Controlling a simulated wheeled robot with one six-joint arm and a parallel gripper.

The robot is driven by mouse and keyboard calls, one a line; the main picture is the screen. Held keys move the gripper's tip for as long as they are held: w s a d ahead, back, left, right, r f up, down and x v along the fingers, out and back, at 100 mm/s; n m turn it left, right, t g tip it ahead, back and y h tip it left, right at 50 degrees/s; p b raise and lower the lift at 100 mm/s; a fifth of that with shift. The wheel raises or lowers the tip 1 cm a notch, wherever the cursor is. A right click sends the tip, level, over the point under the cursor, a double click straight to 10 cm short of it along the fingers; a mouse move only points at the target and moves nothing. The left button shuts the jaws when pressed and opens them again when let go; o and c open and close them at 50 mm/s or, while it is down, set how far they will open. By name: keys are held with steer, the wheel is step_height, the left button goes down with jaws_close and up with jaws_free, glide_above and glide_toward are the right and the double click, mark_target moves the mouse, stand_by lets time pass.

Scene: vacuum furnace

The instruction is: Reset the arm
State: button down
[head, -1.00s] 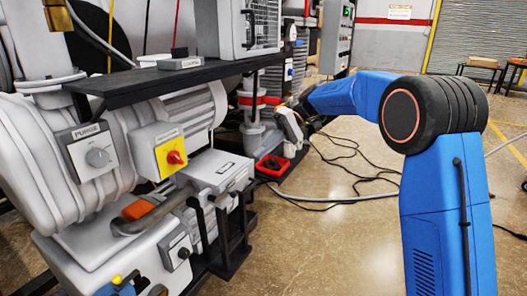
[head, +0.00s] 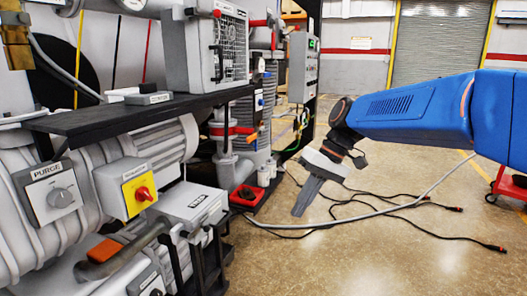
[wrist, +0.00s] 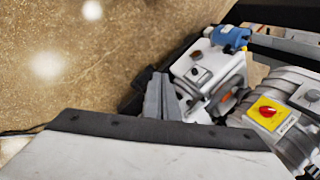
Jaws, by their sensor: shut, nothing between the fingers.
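My blue arm reaches in from the right in the head view. My gripper (head: 303,205) hangs at its end, pointing down over the open floor, to the right of the furnace equipment. Its grey fingers are together and hold nothing. In the wrist view my gripper (wrist: 158,92) shows as two grey fingers side by side, with the pump machinery beyond them. It appears clear of everything around it.
The purge panel (head: 50,195), yellow switch box with red knob (head: 138,190) and black shelf (head: 110,118) stand at left. Black cables (head: 400,232) cross the floor. A red cart (head: 508,188) stands at far right.

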steer(key=s+d+f+m+t+h, duration=0.2)
steer(key=s+d+f, duration=0.3)
steer(key=s+d, duration=0.4)
steer(key=s+d+f+m+t+h, duration=0.2)
steer(key=s+d+f+t+h, duration=0.1)
steer(key=s+d, duration=0.7)
steer(key=shift+s+d+f+t, duration=0.15)
steer(key=shift+s+f+t, duration=0.55)
steer(key=shift+s+f, duration=0.6)
steer(key=shift+w+f, duration=0.1)
